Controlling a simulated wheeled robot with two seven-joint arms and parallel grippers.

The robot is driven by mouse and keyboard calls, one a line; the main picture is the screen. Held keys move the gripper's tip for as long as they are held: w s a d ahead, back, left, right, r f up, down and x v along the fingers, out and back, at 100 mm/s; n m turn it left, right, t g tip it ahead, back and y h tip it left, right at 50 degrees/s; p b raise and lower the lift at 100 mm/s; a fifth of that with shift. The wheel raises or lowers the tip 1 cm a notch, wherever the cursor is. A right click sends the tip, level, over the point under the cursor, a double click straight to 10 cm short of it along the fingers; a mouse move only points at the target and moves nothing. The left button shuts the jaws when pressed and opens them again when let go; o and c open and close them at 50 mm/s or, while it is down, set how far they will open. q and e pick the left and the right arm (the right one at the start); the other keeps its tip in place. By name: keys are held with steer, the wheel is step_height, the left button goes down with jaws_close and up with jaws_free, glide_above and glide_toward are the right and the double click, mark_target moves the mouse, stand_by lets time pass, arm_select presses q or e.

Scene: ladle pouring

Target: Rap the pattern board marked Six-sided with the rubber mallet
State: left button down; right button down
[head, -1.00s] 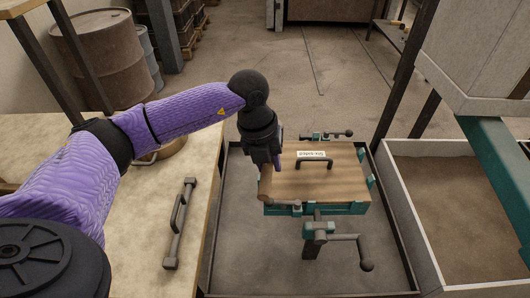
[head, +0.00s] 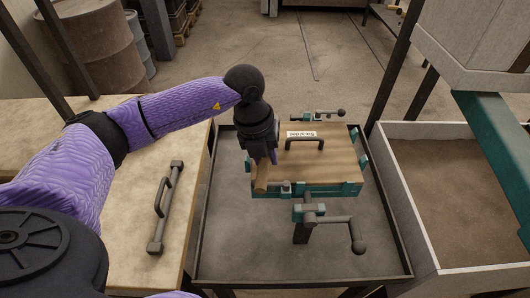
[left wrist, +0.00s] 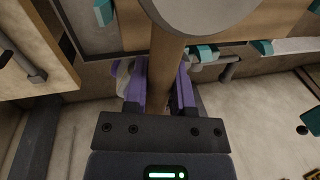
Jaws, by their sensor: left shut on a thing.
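The pattern board (head: 338,165) is a flat wooden board with a black bar handle and a white label (head: 301,134) that seems to read Six-sided. It lies on a green clamp frame (head: 322,190). My left gripper (head: 262,155) is shut on the wooden handle of the rubber mallet (head: 261,178), at the board's left edge. In the left wrist view the handle (left wrist: 166,75) runs up between the purple fingers (left wrist: 160,85) to a grey round head (left wrist: 195,10). In the head view I cannot tell whether the mallet touches the board. My right gripper is out of view.
A dark-rimmed tray (head: 235,245) lies under the clamp stand, whose crank (head: 355,232) sticks out towards me. A pale bench (head: 130,225) with a metal bar handle (head: 165,207) is at left. A sand-filled bin (head: 440,190) stands at right.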

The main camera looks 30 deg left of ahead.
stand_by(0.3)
arm_select(q)
steer(key=shift+f+b, duration=1.2)
steer(key=shift+f, duration=0.35)
step_height(320, 180, up, 4)
steer(key=p, duration=0.3)
steer(key=shift+f, duration=0.5)
steer(key=shift+f, duration=0.1)
steer(key=shift+f+b, duration=0.9)
steer(key=shift+f, duration=0.45)
step_height(320, 180, up, 3)
steer(key=p, duration=0.3)
steer(key=shift+r, duration=0.2)
steer(key=shift+f, duration=0.2)
steer(key=shift+f, duration=0.15)
